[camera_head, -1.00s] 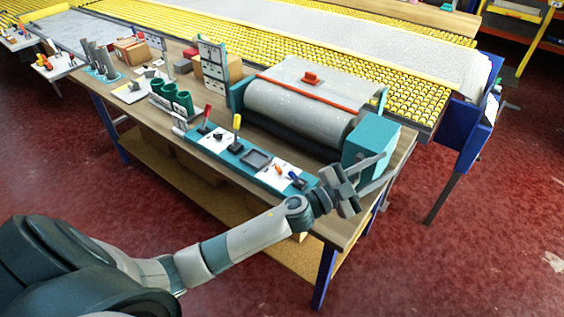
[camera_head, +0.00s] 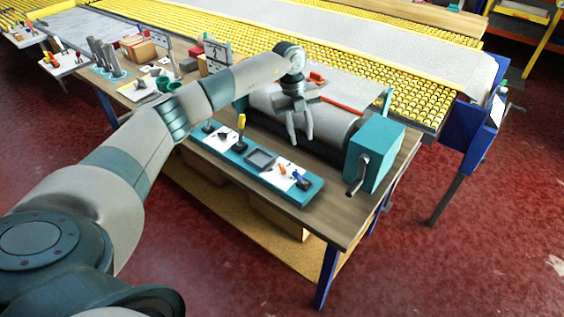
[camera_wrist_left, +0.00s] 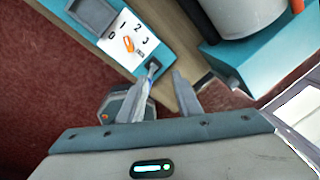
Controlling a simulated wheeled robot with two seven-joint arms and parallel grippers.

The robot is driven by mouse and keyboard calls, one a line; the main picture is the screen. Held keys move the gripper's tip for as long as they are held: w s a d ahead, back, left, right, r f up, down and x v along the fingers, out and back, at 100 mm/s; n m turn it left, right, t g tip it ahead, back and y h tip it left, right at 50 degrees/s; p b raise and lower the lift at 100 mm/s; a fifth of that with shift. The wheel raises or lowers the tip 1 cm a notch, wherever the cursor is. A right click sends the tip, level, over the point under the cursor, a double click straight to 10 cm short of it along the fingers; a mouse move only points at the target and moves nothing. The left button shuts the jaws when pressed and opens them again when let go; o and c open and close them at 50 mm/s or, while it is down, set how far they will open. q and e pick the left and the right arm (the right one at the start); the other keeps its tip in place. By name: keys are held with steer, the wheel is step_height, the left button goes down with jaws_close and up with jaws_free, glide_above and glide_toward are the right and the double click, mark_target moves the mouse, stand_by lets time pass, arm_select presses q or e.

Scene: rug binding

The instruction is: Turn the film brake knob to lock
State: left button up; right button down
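A teal control panel (camera_head: 262,176) lies along the table's front edge. Near its right end is a white plate with an orange knob (camera_head: 282,169); in the left wrist view this knob (camera_wrist_left: 128,43) sits among the digits 0 to 3. A small dark blue knob (camera_head: 302,183) stands at the panel's right end. I cannot tell which knob is the film brake. My left gripper (camera_head: 299,138) is open and empty, fingers down, above the panel's back edge in front of the roller. In the left wrist view its fingers (camera_wrist_left: 166,70) are apart, the left one overlapping the dark blue knob.
A grey roller (camera_head: 345,130) lies behind the panel, with a teal end box (camera_head: 375,150) and hand crank (camera_head: 358,178) at its right. A yellow-handled lever (camera_head: 241,130) stands on the panel. The table's front right corner is clear.

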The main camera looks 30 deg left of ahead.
arm_select(q)
step_height(320, 180, up, 3)
steer(key=n+y, duration=0.1)
steer(key=y, duration=0.1)
glide_above(282, 166)
steer(key=shift+f+g, duration=0.2)
steer(key=shift+g, duration=0.1)
steer(key=shift+f, duration=0.1)
step_height(282, 166, down, 16)
steer(key=p, duration=0.5)
steer(key=shift+r+p, duration=0.2)
steer(key=shift+p, duration=0.15)
steer(key=shift+f, duration=0.85)
jaws_close()
